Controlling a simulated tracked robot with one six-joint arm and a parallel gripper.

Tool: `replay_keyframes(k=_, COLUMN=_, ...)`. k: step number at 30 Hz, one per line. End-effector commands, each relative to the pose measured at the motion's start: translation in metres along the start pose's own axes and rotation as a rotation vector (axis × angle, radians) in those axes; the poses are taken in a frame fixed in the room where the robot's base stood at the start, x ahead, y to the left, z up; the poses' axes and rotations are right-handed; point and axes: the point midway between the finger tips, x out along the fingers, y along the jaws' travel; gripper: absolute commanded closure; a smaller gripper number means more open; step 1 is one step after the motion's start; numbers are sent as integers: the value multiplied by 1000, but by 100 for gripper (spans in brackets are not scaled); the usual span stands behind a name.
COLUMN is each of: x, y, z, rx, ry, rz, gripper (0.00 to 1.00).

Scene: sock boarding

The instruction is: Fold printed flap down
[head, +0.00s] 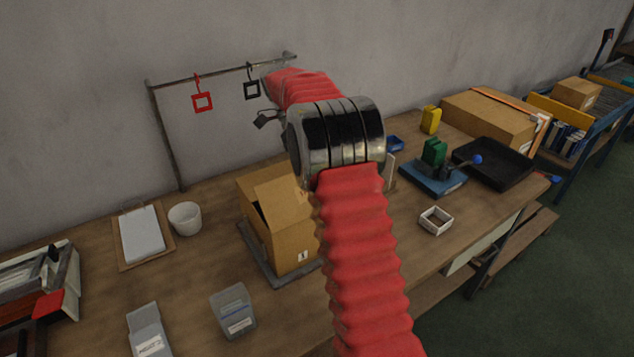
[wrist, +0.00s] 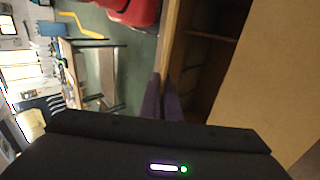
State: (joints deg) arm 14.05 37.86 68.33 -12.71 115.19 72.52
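The cardboard box (head: 293,250) stands on a grey base plate (head: 256,252), partly behind my red-sleeved arm. A raised cardboard flap (head: 282,200) shows above its front, and the box top is at least partly open. I cannot tell whether this flap is the printed one. In the wrist view, a broad bare cardboard panel (wrist: 280,75) fills the right side beside the dark box interior (wrist: 205,55). My gripper (wrist: 164,85) has its purple fingers close together, next to a cardboard edge. I see nothing between them. My arm hides the box's right side in the head view.
A white cup (head: 185,218) and clipboard (head: 142,235) stand left of the box. Clear bins (head: 233,312) are in front. A small white tray (head: 436,220), blue scale (head: 432,178) and black tray (head: 492,163) lie right. A rail with hanging tags (head: 202,101) stands behind.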

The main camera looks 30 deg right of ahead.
Motion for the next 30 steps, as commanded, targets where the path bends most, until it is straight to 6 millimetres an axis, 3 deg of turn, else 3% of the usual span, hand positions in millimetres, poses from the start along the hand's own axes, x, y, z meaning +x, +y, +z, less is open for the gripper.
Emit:
replay_keyframes(k=11, x=4, y=-4, z=2, rx=-6, ry=-10, rz=5, gripper=100)
replay_keyframes(k=20, x=3, y=-2, z=0, rx=-1, ry=-10, rz=4, gripper=78)
replay_keyframes(k=24, x=3, y=-1, z=-1, rx=1, ry=-9, rz=4, gripper=78)
replay_keyframes(k=30, x=-1, y=-1, z=6, rx=-8, ry=-9, rz=-8, gripper=92)
